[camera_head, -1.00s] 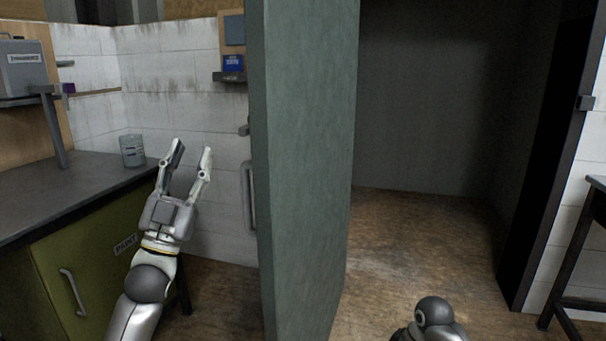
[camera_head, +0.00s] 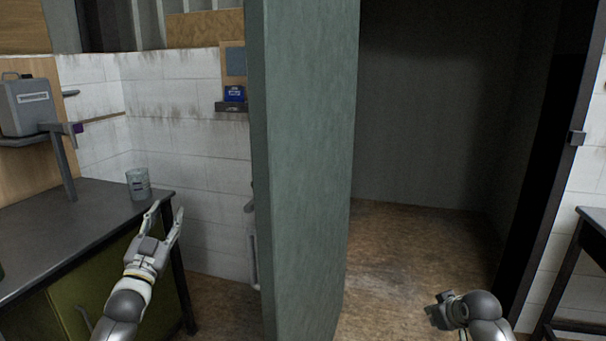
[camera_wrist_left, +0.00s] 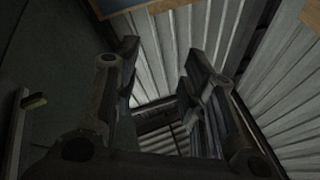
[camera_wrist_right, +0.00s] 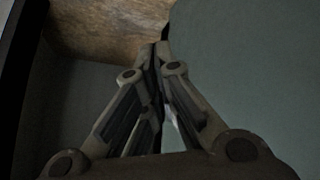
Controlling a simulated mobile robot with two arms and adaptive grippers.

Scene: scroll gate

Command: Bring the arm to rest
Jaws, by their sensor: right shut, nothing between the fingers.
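My left gripper (camera_head: 166,218) is in front of the dark workbench, with its fingers spread and pointing up. Its two fingers stand apart in the left wrist view (camera_wrist_left: 160,75), with nothing between them. My right arm shows at the bottom right of the head view; its gripper (camera_head: 432,312) is small there and seen only in part. In the right wrist view the right gripper's fingers (camera_wrist_right: 158,55) meet at the tips and hold nothing. A tall green door panel (camera_head: 310,170) stands open between the two arms.
A dark doorway with bare brown floor (camera_head: 400,250) lies right of the panel. The workbench (camera_head: 60,225) carries a grey cup (camera_head: 138,183) at the left. A grey canister (camera_head: 25,105) sits on a shelf. A dark table (camera_head: 592,235) stands at the right edge.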

